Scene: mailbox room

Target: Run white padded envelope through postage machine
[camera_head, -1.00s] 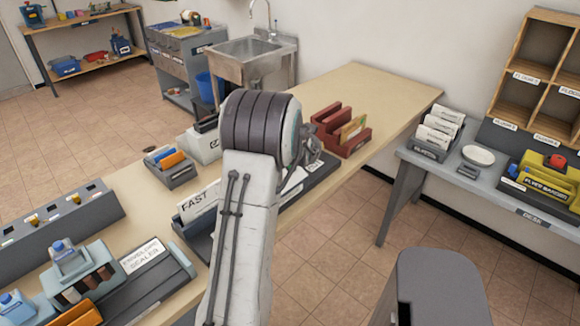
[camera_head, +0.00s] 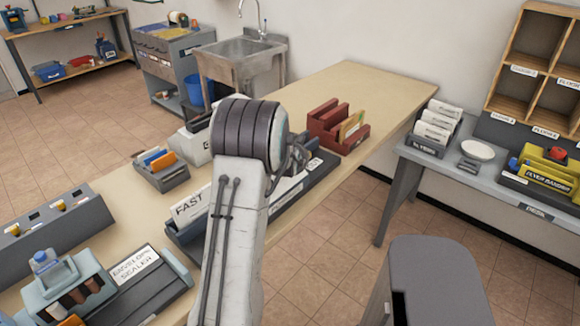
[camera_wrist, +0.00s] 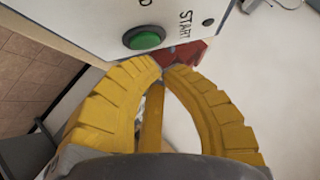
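A white machine face with a green button (camera_wrist: 144,39) and the word START fills the top of the wrist view; I take it as the postage machine. In the head view, a white machine body (camera_head: 194,146) shows partly behind my arm. My gripper's yellow fingers (camera_wrist: 163,67) are brought together at the tips, just below the green button, with nothing seen held. Whether they touch the machine is unclear. In the head view, my gripper is mostly hidden by my arm. I cannot pick out the white padded envelope in either view.
A red rack (camera_head: 338,128) stands on the table (camera_head: 370,85) beyond my arm. A FAST sign (camera_head: 190,206), a grey tray (camera_head: 160,172) and an envelope sealer (camera_head: 135,275) are to the left. A side desk with a letter holder (camera_head: 437,128) is right. The table's far end is clear.

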